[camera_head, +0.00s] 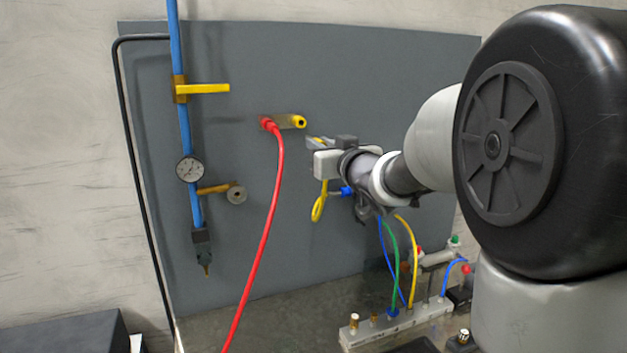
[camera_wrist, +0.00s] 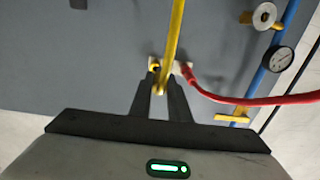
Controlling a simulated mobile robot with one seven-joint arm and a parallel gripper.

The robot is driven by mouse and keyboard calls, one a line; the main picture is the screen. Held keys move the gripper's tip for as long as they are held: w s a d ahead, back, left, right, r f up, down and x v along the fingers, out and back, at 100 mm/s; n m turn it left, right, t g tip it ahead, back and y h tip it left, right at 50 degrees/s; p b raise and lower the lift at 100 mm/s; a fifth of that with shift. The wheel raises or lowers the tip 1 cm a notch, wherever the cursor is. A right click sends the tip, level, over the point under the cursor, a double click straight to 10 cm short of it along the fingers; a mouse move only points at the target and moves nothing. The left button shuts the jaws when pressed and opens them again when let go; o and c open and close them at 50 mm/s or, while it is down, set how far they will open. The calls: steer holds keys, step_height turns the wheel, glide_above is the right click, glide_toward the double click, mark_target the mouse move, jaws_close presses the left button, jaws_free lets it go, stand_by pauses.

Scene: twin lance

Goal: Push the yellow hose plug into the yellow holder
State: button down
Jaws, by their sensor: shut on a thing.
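The yellow holder (camera_head: 299,122) is a short socket with a dark opening, standing out from the grey panel beside the red plug (camera_head: 267,123). My gripper (camera_head: 317,142) is just below and right of it, shut on the yellow hose plug (camera_head: 321,140), of which only a little shows between the fingers. The yellow hose (camera_head: 319,208) hangs in a loop under my gripper. In the wrist view the hose (camera_wrist: 176,30) crosses in front of the fingers and hides most of the plug, and the yellow holder (camera_wrist: 154,68) shows near the fingertips. The plug appears apart from the holder in the head view.
The red hose (camera_head: 263,230) hangs down from its plug, left of my gripper. A blue pipe (camera_head: 183,130) with a yellow lever (camera_head: 208,89) and a gauge (camera_head: 190,169) stands at left. A manifold (camera_head: 395,325) with several hoses lies below.

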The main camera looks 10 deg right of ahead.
steer(key=shift+s+d+r, duration=0.15)
steer(key=shift+d+r, duration=0.05)
steer(key=shift+r, duration=0.4)
steer(key=shift+s+d+r, duration=0.1)
steer(key=shift+d+r, duration=0.1)
steer(key=shift+r, duration=0.4)
steer(key=shift+p+x, duration=0.35)
steer(key=shift+x, duration=2.55)
steer(key=shift+p+x, duration=0.55)
steer(key=shift+x, duration=1.85)
stand_by(0.4)
steer(key=c, duration=1.9)
jaws_free()
steer(key=shift+c, duration=0.2)
steer(key=shift+o, duration=0.2)
steer(key=o, duration=0.5)
